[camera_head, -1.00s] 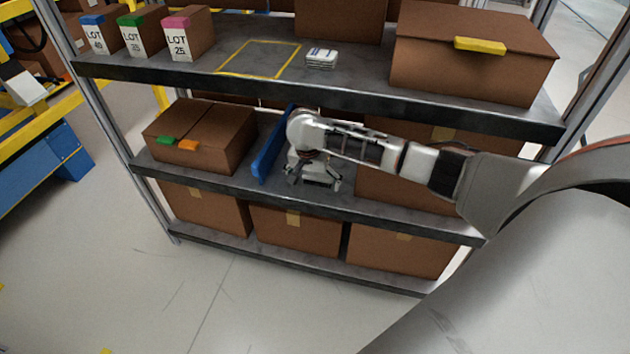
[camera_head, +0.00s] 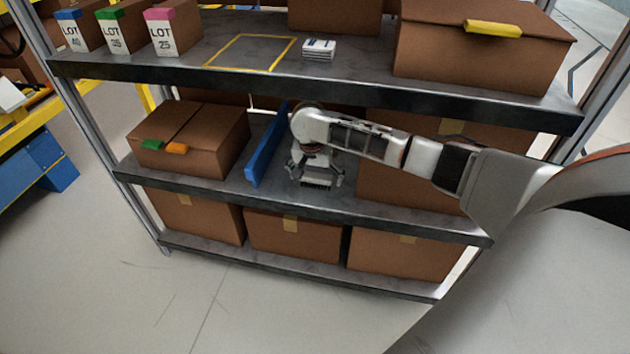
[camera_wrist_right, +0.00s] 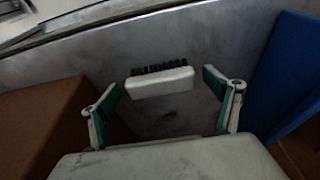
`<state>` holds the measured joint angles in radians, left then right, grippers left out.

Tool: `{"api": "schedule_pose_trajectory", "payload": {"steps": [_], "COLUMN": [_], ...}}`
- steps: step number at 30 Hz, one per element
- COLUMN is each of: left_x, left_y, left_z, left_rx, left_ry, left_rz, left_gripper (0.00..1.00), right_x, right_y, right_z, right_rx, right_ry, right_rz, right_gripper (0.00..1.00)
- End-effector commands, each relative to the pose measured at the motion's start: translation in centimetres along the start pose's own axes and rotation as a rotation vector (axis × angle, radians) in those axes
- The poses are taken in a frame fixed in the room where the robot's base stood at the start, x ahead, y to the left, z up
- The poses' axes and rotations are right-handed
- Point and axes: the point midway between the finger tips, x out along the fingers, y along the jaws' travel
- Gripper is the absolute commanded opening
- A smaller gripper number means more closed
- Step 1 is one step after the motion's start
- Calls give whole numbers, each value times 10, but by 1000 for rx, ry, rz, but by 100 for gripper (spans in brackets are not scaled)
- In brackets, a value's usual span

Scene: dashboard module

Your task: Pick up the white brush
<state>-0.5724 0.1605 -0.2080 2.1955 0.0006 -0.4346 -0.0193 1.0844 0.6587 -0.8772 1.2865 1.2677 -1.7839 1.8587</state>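The white brush (camera_wrist_right: 160,84), a pale block with a row of dark bristles, lies on the grey shelf in the right wrist view. My right gripper (camera_wrist_right: 160,92) is open, with one teal-padded finger to each side of the brush and neither seen touching it. In the head view my right gripper (camera_head: 315,178) reaches into the middle shelf (camera_head: 218,188), pointing down. The brush cannot be made out clearly there under the gripper. My left gripper is not in view.
A blue divider (camera_head: 266,148) stands just left of the right gripper, with a brown box (camera_head: 190,138) beyond it. Another brown box (camera_head: 380,182) is close on the right. The upper shelf edge (camera_head: 320,95) runs above the arm.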

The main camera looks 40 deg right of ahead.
Motion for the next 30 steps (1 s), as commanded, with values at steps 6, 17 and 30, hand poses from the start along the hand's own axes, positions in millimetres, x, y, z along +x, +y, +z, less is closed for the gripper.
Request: {"api": "schedule_pose_trajectory", "payload": {"steps": [6, 17, 30], "left_x": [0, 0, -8], "left_y": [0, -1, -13], "left_z": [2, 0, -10], "left_rx": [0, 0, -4], "left_ry": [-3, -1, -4], "left_rz": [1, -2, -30], "left_gripper": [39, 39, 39], "right_x": [0, -3, -48], "right_y": [0, 0, 2], "right_z": [0, 0, 5], "right_rx": [-1, 0, -2], "right_ry": [0, 0, 4], "right_rz": [0, 0, -7], "right_gripper": [47, 43, 43]}}
